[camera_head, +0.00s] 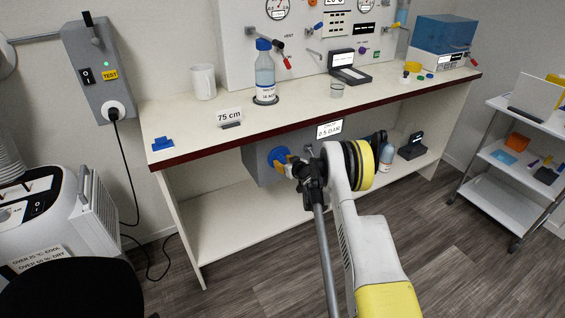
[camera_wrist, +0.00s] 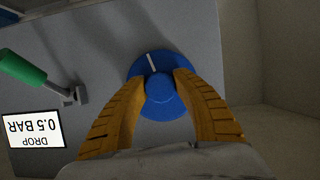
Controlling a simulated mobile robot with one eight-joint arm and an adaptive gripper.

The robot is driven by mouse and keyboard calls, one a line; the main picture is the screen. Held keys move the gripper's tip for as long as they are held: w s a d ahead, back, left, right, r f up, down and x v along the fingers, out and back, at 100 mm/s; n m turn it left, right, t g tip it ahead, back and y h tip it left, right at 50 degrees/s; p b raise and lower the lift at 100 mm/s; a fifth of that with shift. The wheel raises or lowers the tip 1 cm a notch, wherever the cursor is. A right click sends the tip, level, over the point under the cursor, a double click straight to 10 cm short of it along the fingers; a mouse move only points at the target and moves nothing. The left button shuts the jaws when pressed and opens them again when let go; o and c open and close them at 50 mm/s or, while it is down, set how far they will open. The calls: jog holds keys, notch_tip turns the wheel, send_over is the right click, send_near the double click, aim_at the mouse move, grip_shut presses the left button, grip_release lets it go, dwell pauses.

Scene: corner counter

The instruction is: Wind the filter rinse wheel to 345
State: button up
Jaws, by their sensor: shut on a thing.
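A blue wheel (camera_head: 278,156) sits on the front of a grey box (camera_head: 259,166) under the counter. In the wrist view the wheel (camera_wrist: 147,66) is a round disc with a raised blue hub (camera_wrist: 159,87) and a white line on its rim, pointing up and slightly left. My gripper (camera_wrist: 160,92) has its two yellow fingers on either side of the hub, shut on it. In the head view my gripper (camera_head: 285,163) covers part of the wheel. No scale numbers show around the wheel in either view.
A green-handled lever (camera_wrist: 22,68) and a "DROP 0.5 BAR" sign (camera_wrist: 36,130) are on the same grey face. The counter (camera_head: 185,125) overhangs the box. Bottles (camera_head: 386,155) and a dark device (camera_head: 411,147) stand on the lower shelf to the right.

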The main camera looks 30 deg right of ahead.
jog(key=m+y, duration=0.2)
jog(key=m, duration=0.1)
jog(key=shift+m+y, duration=0.8)
jog(key=shift+m, duration=0.3)
jog(key=o, duration=1.2)
jog(key=shift+a, duration=0.1)
jog(key=v, duration=1.2)
jog(key=shift+f, duration=0.15)
